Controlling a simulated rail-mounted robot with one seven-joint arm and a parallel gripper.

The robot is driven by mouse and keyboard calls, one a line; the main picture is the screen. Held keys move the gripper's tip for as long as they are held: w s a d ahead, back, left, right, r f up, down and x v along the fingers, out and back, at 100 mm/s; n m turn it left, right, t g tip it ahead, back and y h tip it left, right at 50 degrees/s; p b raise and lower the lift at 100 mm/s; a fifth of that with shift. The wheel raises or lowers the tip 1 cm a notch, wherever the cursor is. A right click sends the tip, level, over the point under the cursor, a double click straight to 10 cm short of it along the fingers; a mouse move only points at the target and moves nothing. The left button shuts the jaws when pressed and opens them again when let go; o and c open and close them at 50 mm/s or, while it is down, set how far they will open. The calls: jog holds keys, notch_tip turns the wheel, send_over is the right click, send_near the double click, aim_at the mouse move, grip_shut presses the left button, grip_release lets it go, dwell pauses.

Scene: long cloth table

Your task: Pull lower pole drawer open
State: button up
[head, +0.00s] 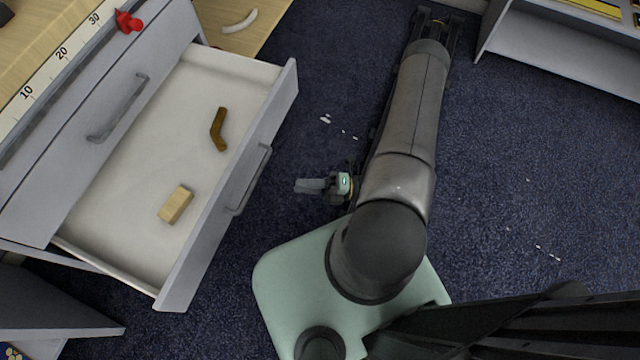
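A grey drawer (228,190) stands pulled well out of the cabinet at the left, below a shut drawer. Its white inside holds a brown bent piece (218,130) and a light wooden block (175,204). Its bar handle (250,180) is on the front panel, facing my arm. My gripper (300,186) is to the right of this handle, pointing left at it, with floor showing between them. It is apart from the handle and holds nothing that I can see. From above its fingers overlap, so their gap is hidden.
The upper drawer (90,125) is shut, with its own handle. A ruler strip (45,75) and a red object (128,21) lie on top. A grey panel (60,308) juts out at lower left. A shelf unit (560,50) stands at upper right. Blue carpet (530,180) is mostly clear, with small white scraps.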

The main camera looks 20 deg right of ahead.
jog(key=v, duration=0.4)
jog(key=shift+a, duration=0.1)
dwell(0.4)
